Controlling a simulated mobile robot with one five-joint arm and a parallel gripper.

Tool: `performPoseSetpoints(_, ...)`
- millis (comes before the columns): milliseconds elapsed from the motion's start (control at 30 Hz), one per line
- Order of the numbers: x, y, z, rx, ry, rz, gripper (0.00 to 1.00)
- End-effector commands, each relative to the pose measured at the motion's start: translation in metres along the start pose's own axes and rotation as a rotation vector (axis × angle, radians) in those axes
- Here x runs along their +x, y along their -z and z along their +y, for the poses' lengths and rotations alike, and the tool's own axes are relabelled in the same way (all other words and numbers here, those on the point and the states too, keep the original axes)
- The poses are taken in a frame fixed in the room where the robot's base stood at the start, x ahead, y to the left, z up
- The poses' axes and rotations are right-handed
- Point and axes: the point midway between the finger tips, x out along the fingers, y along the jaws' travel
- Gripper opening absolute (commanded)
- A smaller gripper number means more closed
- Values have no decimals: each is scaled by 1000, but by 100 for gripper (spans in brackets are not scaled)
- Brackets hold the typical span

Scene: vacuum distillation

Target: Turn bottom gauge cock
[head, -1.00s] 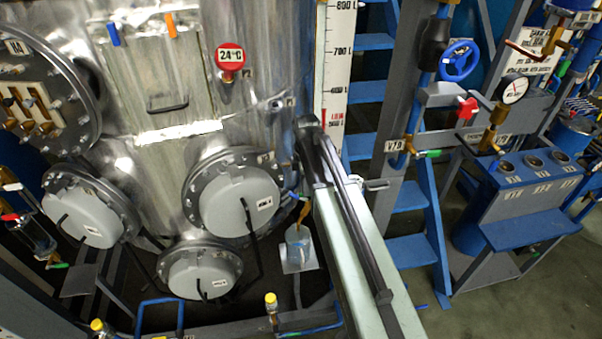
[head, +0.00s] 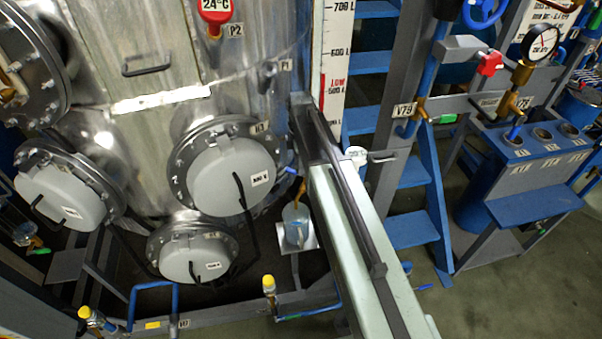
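The level gauge scale (head: 334,70) stands upright beside the steel vessel, with a red LOW mark near 500 L. A grey lever-like part (head: 382,157) with a round white tag (head: 357,155) is just right of the scale's lower end. To the left, a small tap with a blue handle (head: 290,171) sits above a blue-grey cup (head: 296,225). I cannot tell for certain which fitting is the bottom gauge cock.
Grey round hatches (head: 233,178) cover the vessel's lower front. Blue steps (head: 410,230), piping with a pressure gauge (head: 541,42) and a blue console (head: 535,160) stand right. Open floor (head: 520,290) shows lower right.

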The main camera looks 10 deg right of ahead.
Motion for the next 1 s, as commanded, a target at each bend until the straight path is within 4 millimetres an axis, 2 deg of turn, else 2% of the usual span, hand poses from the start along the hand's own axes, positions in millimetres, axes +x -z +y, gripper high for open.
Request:
performPoseSetpoints(33, 10, 0, 0, 0, 0, 0, 32)
performPoseSetpoints(300, 7, -1, 0, 1, 0, 0, 32)
performPoseSetpoints(400, 7, -1, 0, 1, 0, 0, 4)
performPoseSetpoints(433, 7, -1, 0, 1, 0, 0, 0)
performPoseSetpoints(1000, 7, -2, 0, 2, 0, 0, 0)
